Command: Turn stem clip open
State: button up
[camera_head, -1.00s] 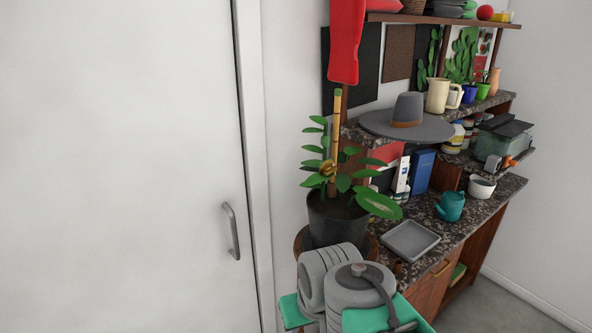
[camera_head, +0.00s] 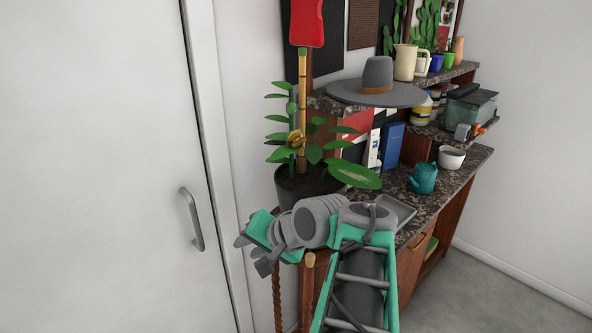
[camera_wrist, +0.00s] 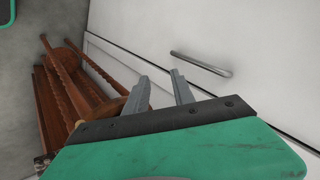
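The stem clip (camera_head: 295,139) is a small golden-yellow clip around the bamboo stake (camera_head: 303,110) of a leafy potted plant. Its fine shape is too small to make out, and it does not show in the wrist view. My gripper (camera_head: 252,254) is below and to the left of the plant's dark pot (camera_head: 300,185), apart from the clip. In the wrist view my gripper (camera_wrist: 160,88) has its two grey fingers spread with nothing between them.
A white door with a metal handle (camera_head: 192,218) is to the left; the handle (camera_wrist: 200,63) also shows in the wrist view. A wooden stand (camera_wrist: 75,85) with twisted legs is below the pot.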

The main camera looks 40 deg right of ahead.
jog(key=d+r+m+t+h+b, duration=0.1)
jog(key=d+r+m+t+b, duration=0.1)
jog(key=d, duration=0.1)
jog(key=s+d+r+m+t+h+b, duration=0.1)
jog(key=d+r+m+t+h+b, duration=0.1)
jog(key=d+r, duration=0.1)
jog(key=d+r+m+t+h+b, duration=0.1)
jog(key=d+r+m+t+b, duration=0.1)
jog(key=d, duration=0.3)
jog(key=shift+s+r+m+h, duration=0.15)
jog(key=shift+r+m+h, duration=0.25)
jog(key=shift+r+m, duration=0.25)
jog(key=m+t+h+b, duration=0.1)
jog(key=m+t+h, duration=0.1)
jog(key=t+h, duration=0.1)
send_near(295, 146)
jog(key=p+x, duration=0.1)
jog(key=x, duration=0.6)
jog(key=shift+r, duration=0.15)
jog(key=shift+w+d, duration=0.2)
jog(key=shift+w, duration=0.35)
jog(key=shift+c, duration=0.5)
grip_shut()
